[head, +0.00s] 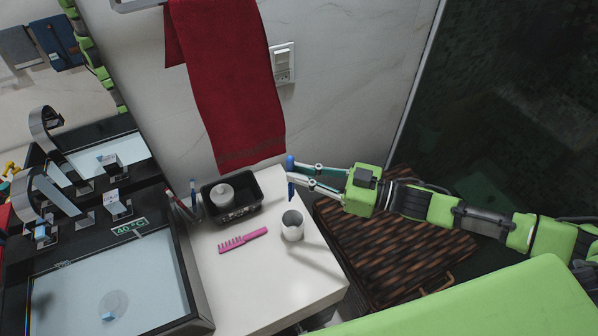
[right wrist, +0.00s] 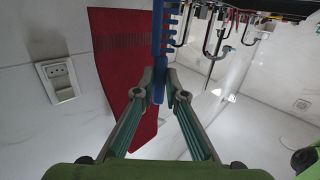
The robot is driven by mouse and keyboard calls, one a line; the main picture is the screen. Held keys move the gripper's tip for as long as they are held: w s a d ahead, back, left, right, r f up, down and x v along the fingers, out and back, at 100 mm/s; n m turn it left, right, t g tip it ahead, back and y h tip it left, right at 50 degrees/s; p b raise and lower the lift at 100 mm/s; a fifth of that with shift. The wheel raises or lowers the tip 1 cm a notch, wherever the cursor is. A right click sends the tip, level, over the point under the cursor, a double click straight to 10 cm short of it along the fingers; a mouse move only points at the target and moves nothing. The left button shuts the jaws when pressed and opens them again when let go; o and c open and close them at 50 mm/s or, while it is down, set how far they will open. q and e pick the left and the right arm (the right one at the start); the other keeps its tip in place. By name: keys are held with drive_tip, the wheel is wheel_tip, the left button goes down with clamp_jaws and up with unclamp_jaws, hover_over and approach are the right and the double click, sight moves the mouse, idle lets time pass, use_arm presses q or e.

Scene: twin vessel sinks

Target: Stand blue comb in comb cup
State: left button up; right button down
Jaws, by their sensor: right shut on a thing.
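The blue comb (head: 290,188) is in my right gripper (head: 292,171), whose fingers are shut on it. The comb stands roughly upright, behind and above the cup and apart from it. In the right wrist view the blue comb (right wrist: 157,45) rises between the fingertips (right wrist: 158,88), its teeth towards the right. The comb cup (head: 292,233) is a small pale grey cylinder, upright with an open top, on the white counter (head: 250,285). My left gripper is not in view.
A pink comb (head: 243,240) lies left of the cup. Behind it is a black tray (head: 240,213) with a round pale object. Brushes (head: 193,190) stand near the sink. A red towel (head: 225,90) hangs on the wall. A woven brown basket (head: 390,250) stands right of the counter.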

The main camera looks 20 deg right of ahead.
sight(293, 195)
drive_tip(key=shift+f+b, duration=4.05)
drive_tip(key=shift+f, duration=0.4)
wheel_tip(293, 195, down, 6)
drive_tip(key=b, duration=0.4)
drive_tip(key=c, duration=2)
unclamp_jaws()
